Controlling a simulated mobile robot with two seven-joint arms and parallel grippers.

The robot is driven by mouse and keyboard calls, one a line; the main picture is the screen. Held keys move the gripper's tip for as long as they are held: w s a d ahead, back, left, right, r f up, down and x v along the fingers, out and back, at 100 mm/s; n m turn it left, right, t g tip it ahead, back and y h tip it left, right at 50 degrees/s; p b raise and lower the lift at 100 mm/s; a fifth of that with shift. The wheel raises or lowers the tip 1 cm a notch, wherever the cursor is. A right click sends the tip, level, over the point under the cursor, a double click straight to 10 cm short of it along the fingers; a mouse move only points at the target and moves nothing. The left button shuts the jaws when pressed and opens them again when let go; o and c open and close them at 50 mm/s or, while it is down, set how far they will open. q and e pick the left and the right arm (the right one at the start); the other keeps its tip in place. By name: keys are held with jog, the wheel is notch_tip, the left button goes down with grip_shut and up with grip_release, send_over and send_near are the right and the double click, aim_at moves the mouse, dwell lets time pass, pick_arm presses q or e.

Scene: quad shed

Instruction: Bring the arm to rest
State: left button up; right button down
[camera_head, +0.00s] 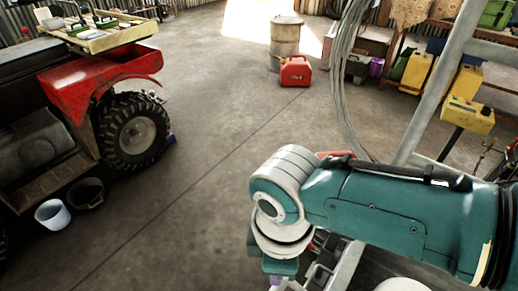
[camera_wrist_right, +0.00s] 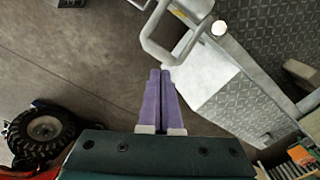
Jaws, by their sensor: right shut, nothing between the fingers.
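My right arm, teal with a pale grey joint, reaches in from the right in the head view and bends downward at its grey end. Most of my right gripper is hidden below that joint at the bottom edge. In the right wrist view my right gripper (camera_wrist_right: 160,74) shows two purple fingers side by side, shut with nothing between them. The fingertips show just below a grey metal loop (camera_wrist_right: 172,45) in that picture; I cannot tell whether they touch it. My left gripper is in neither view.
A red quad (camera_head: 100,85) stands at the left, with a white bucket (camera_head: 54,214) and a dark pan (camera_head: 88,192) beside it. A red fuel can (camera_head: 295,71) stands before a rusty drum (camera_head: 286,42). A grey metal frame (camera_head: 432,85) rises beside my arm. The middle floor is clear.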

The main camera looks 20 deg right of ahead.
jog(key=s+a+r+m+y, duration=0.3)
jog(key=s+a, duration=0.2)
jog(key=s, duration=0.1)
jog(key=s+d+r+m+t+h+p, duration=0.1)
jog(key=s+d+r+m+t+h, duration=0.2)
jog(key=d+r, duration=0.35)
jog(key=s+d+r+m+t, duration=0.1)
jog(key=s+d+r+m, duration=0.3)
jog(key=d+r+m, duration=0.3)
notch_tip(320, 180, up, 34)
jog(key=n+p, duration=0.1)
jog(key=p, duration=3.4)
jog(key=shift+w+d+r, duration=0.15)
jog(key=shift+w+d, duration=0.25)
